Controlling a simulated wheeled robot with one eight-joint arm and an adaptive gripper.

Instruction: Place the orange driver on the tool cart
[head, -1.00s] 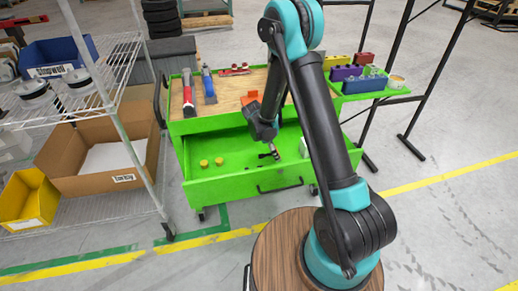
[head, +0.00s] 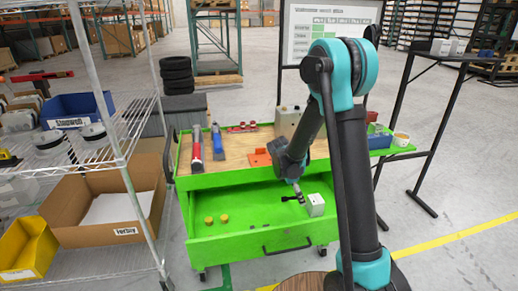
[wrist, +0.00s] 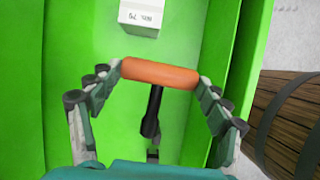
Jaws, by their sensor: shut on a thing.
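The orange driver (wrist: 160,73) has a thick orange handle with a black shaft (wrist: 153,112) pointing back toward my palm. My gripper (wrist: 160,76) is shut on the two ends of the handle. In the head view my gripper (head: 297,190) hangs over the open drawer of the green tool cart (head: 225,180), and the orange handle cannot be made out there. The cart has a wooden top (head: 232,162). A white box (head: 315,205) lies in the drawer beside my gripper; it also shows in the wrist view (wrist: 141,15).
A red-handled tool (head: 196,150), a blue-handled tool (head: 217,143), a red rack (head: 242,127), a flat orange piece (head: 258,157) and a beige canister (head: 288,122) are on the top. Yellow knobs (head: 209,220) sit in the drawer. A wire shelf (head: 90,258) stands left. The top's middle has free room.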

